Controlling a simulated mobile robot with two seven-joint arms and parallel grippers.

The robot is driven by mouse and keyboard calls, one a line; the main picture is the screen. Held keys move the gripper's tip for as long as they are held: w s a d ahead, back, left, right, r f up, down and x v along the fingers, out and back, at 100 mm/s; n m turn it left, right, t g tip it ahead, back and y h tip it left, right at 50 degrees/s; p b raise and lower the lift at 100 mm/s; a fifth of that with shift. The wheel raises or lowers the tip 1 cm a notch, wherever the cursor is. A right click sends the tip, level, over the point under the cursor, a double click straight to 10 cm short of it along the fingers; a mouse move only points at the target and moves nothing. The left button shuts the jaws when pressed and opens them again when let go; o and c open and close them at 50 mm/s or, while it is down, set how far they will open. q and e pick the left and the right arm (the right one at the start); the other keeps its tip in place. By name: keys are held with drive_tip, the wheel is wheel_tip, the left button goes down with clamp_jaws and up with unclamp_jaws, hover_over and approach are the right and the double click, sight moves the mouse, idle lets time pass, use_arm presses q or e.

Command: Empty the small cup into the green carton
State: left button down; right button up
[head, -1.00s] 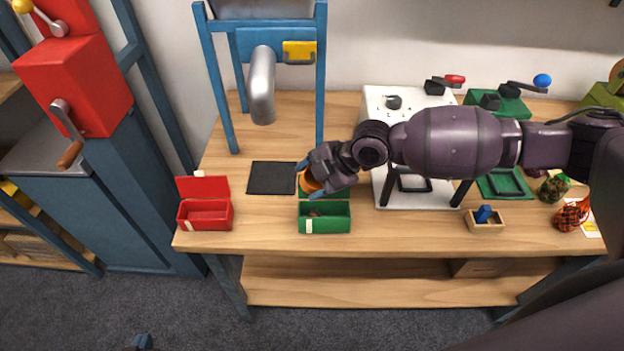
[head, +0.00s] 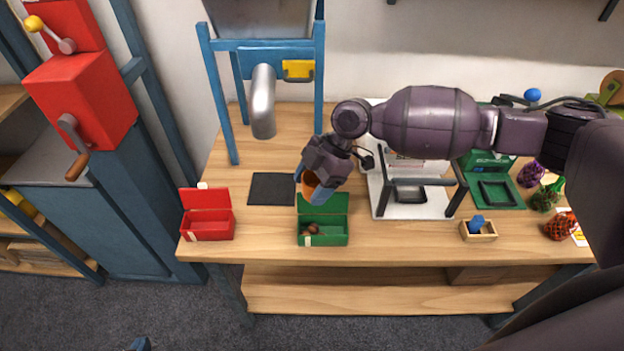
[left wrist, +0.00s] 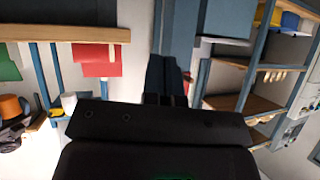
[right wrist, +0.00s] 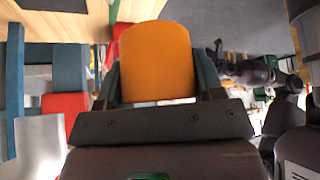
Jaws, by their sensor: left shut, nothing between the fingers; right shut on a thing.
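The small orange cup (head: 311,184) is held between the fingers of my right gripper (head: 310,190), just above and behind the green carton; it fills the middle of the right wrist view (right wrist: 157,62). The green carton (head: 324,240) stands open on the table with its lid (head: 330,204) raised at the back. A few brown chestnuts (head: 311,229) lie inside it. The inside of the cup is hidden. My left gripper (head: 141,344) is barely in the head view, at the bottom edge; in the left wrist view (left wrist: 165,98) its fingers are together and empty.
An open red carton (head: 207,227) stands to the left, with a dark mat (head: 272,188) between. A metal chute (head: 263,100) hangs behind. A white stand (head: 430,205), a small wooden box (head: 478,231) and netted bags (head: 545,197) lie to the right.

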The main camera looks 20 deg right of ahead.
drive_tip(key=s+a+r+p, duration=0.1)
drive_tip(key=s+r+p, duration=0.3)
drive_tip(key=r+p, duration=0.1)
drive_tip(key=shift+s, duration=0.25)
drive_tip(key=shift+r, duration=0.1)
idle(0.3)
drive_tip(key=shift+w+d, duration=0.1)
